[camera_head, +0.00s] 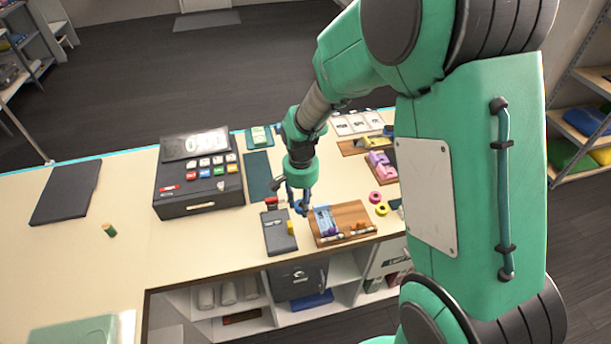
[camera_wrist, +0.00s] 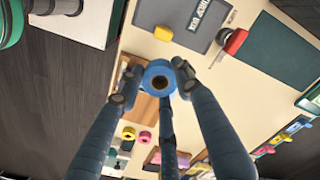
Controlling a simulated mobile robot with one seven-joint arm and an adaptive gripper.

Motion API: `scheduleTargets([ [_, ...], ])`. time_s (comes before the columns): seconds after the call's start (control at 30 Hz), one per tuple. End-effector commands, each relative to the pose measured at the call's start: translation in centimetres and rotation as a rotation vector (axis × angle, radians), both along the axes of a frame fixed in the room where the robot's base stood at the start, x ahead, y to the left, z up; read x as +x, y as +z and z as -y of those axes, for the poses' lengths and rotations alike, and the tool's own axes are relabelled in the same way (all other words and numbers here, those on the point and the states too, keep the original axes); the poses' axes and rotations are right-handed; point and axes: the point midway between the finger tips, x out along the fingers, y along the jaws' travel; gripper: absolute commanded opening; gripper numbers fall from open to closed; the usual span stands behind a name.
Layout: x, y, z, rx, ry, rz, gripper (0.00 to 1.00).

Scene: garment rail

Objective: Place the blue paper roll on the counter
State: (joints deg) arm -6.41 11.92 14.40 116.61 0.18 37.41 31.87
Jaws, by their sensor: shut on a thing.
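The blue paper roll (camera_wrist: 160,78) shows end-on in the wrist view, a blue ring with a dark hole, held between the fingertips of my gripper (camera_wrist: 152,88). My gripper is shut on it. In the head view my gripper (camera_head: 299,203) points down at the front part of the counter, and the blue roll is a small blue patch at its fingertips. The counter (camera_head: 130,265) is a long cream top. I cannot tell whether the roll touches the surface below.
A wooden board (camera_head: 352,214) with small items lies just right of my gripper, and a dark grey pad (camera_head: 279,238) lies at its left. A cash register (camera_head: 197,175) stands further left. Pink (camera_head: 375,197) and yellow (camera_head: 381,210) rolls lie to the right. The counter's left part is mostly clear.

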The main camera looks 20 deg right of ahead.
Motion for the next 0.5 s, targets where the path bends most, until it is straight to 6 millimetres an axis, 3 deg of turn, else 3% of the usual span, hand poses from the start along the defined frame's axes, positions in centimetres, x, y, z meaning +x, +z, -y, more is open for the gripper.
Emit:
scheduleTargets([
  [0.1,-1.3,-0.1,3.4,0.000,-0.057,0.001,0.14],
  [0.5,-7.1,-0.7,13.0,0.000,-0.238,-0.002,0.14],
])
